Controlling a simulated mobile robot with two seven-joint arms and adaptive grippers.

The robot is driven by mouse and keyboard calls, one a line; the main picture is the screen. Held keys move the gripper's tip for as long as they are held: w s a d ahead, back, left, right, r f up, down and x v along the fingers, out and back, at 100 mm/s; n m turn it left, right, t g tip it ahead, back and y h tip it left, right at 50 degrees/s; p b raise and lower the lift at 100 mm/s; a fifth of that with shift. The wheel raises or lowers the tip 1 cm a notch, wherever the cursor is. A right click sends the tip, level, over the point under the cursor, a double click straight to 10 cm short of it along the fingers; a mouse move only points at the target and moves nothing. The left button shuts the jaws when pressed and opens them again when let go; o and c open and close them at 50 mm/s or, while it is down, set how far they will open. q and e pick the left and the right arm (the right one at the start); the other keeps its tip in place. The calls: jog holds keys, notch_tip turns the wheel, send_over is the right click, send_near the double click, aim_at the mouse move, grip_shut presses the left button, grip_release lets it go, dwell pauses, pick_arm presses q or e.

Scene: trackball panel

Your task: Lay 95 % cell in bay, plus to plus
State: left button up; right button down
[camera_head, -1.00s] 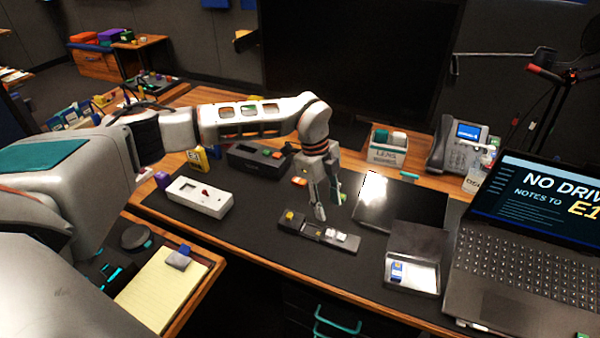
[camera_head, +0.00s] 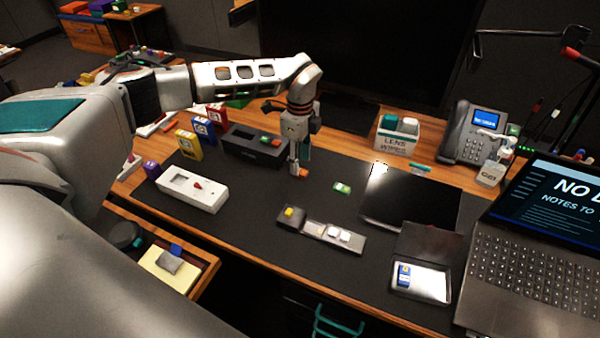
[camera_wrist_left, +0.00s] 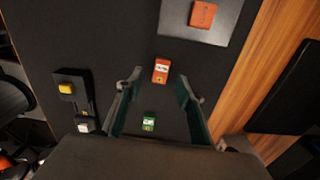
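A small orange-red cell with a white label (camera_wrist_left: 161,71) lies on the dark mat, ahead of and between the spread fingers of my left gripper (camera_wrist_left: 157,92). In the head view my left gripper (camera_head: 297,168) points down beside this orange cell (camera_head: 301,172) and partly covers it. A green cell with a pale label (camera_head: 342,187) lies to its right; it also shows in the wrist view (camera_wrist_left: 149,122). The labels are too small to read. A white device with a recess and a red part (camera_head: 194,189) lies to the left. My right gripper is out of view.
A narrow dark unit with a yellow block (camera_head: 289,212) and pale pieces stands near the front. A black box with orange and green buttons (camera_head: 254,147) is behind. A dark tablet (camera_head: 408,196), an open case (camera_head: 420,279) and a laptop (camera_head: 530,250) fill the right.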

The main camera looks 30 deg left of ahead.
pick_arm(q)
notch_tip(320, 180, down, 4)
jog(key=shift+w+a+r, duration=0.1)
jog(key=shift+r, duration=0.15)
grip_shut()
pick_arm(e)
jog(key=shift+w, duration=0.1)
pick_arm(q)
jog(key=shift+r, duration=0.15)
